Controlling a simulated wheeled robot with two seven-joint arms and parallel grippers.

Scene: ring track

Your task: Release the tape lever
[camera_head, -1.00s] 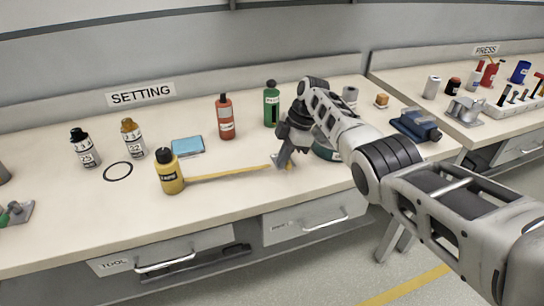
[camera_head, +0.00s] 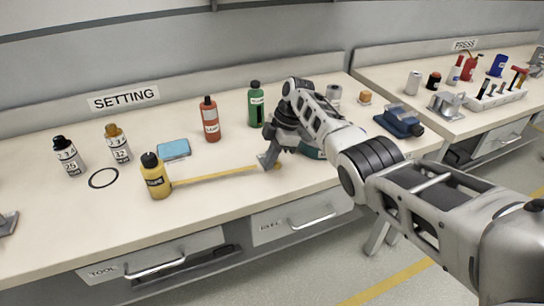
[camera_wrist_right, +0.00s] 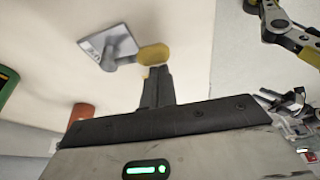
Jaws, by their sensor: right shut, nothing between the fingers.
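A yellow tape strip (camera_head: 215,176) lies across the bench from beside a yellow bottle with a black cap (camera_head: 155,177) to my right gripper (camera_head: 267,163). The gripper is shut and empty, with its tips at or just above the strip's right end. I cannot tell whether they touch it. A dark teal body (camera_head: 312,153), possibly the tape's case, is partly hidden behind the gripper. I cannot make out the lever. In the right wrist view the shut fingers (camera_wrist_right: 158,73) point at a yellow piece (camera_wrist_right: 153,53) beside a grey plate-like part (camera_wrist_right: 106,46). My left gripper is out of view.
Red (camera_head: 210,120) and green (camera_head: 256,105) bottles stand behind the strip, near a blue pad (camera_head: 173,149). Two labelled bottles and a black ring (camera_head: 104,178) are at left. A dark blue tool (camera_head: 398,121) lies right. The bench front is mostly clear.

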